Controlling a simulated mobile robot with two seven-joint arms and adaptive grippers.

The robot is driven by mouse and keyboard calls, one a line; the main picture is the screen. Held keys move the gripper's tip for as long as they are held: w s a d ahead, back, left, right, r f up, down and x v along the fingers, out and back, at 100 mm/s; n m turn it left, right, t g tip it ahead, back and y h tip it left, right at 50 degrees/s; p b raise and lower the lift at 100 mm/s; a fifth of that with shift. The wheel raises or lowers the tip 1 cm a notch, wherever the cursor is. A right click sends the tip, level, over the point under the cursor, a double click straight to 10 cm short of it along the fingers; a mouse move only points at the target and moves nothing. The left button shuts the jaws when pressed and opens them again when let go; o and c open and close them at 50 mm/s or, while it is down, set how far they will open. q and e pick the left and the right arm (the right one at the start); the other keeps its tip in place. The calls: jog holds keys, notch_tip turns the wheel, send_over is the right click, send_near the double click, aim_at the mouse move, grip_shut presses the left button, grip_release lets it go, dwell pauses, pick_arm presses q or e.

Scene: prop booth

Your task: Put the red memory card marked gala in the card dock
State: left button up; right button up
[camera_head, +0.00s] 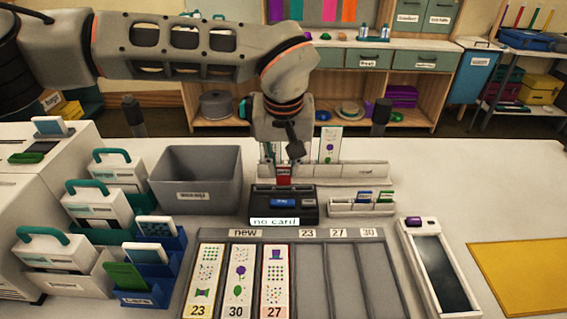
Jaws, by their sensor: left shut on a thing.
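The red memory card (284,178) is held upright between the fingers of my left gripper (283,165). Any writing on it is too small to read. My left gripper points down and is shut on the card. The card dock (309,211) is a black box with a blue button and a front display reading "no card". The card appears at the dock's back edge, just above or behind its top. I cannot tell whether they touch. My right gripper is out of view.
A small white rack (344,209) with several cards stands right of the dock. A grey bin (197,198) is at its left. A strip tray (325,235) lies in front, a tablet-like device (437,268) and yellow mat (520,275) to the right. The back-right table is clear.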

pick_arm(q)
jog(key=shift+f, duration=0.25)
jog(key=shift+f, duration=1.1)
jog(key=o, duration=0.8)
jog(key=v, duration=1.2)
